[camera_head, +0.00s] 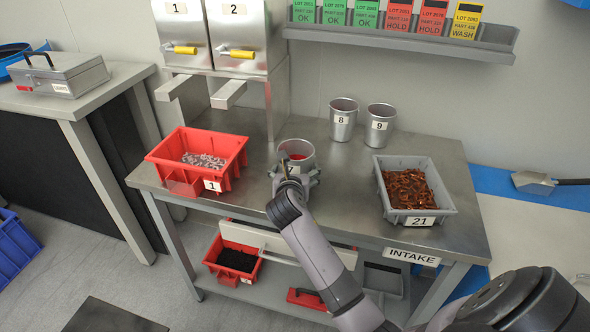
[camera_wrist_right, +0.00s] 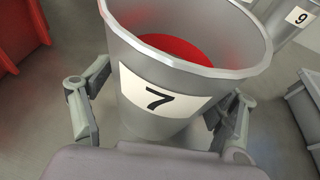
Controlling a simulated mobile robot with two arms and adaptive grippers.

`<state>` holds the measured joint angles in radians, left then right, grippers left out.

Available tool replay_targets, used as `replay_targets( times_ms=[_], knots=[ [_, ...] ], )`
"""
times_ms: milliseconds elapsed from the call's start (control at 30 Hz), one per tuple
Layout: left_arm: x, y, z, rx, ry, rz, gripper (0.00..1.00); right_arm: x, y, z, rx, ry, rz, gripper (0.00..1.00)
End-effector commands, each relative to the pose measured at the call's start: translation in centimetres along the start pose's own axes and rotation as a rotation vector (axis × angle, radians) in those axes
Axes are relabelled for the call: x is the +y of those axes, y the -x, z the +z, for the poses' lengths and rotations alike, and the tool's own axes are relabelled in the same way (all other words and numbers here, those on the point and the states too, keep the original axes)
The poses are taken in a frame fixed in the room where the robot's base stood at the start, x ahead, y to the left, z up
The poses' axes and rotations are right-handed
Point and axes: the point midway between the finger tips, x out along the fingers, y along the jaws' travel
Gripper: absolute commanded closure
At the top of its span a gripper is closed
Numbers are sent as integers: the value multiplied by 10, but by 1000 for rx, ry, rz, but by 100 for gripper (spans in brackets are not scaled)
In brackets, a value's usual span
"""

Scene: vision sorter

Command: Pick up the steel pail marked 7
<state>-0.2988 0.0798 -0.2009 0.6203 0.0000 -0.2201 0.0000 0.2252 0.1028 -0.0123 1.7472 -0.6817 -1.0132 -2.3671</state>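The steel pail marked 7 (camera_head: 307,164) stands upright on the steel table, with something red inside. In the right wrist view the pail (camera_wrist_right: 150,124) fills the middle, its "7" label facing my gripper. My right gripper (camera_head: 297,178) is at the pail's near side. In the wrist view its fingers (camera_wrist_right: 160,105) are spread, one on each side of the pail below the rim. A gap shows beside the pail on both sides, though contact at the fingertips is hard to tell. My left gripper is not in view.
A red bin marked 1 (camera_head: 238,164) stands left of the pail, and a grey bin marked 21 (camera_head: 445,197) with copper-coloured pieces stands right. Pails 8 (camera_head: 343,113) and 9 (camera_head: 380,118) stand behind. Open tabletop lies between the pail and the grey bin.

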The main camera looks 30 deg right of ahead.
Motion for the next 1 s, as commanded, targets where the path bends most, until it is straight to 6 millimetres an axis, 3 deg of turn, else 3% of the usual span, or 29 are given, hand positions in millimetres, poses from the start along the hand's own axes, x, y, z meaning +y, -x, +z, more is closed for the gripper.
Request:
replay_targets(
  times_ms=[800, 1000],
  knots=[
    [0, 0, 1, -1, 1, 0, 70, 0, 0, 0, 1, 0, 0, 76],
    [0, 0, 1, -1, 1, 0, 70, 0, 0, 2, -3, -1, 1, 76]
  ],
)
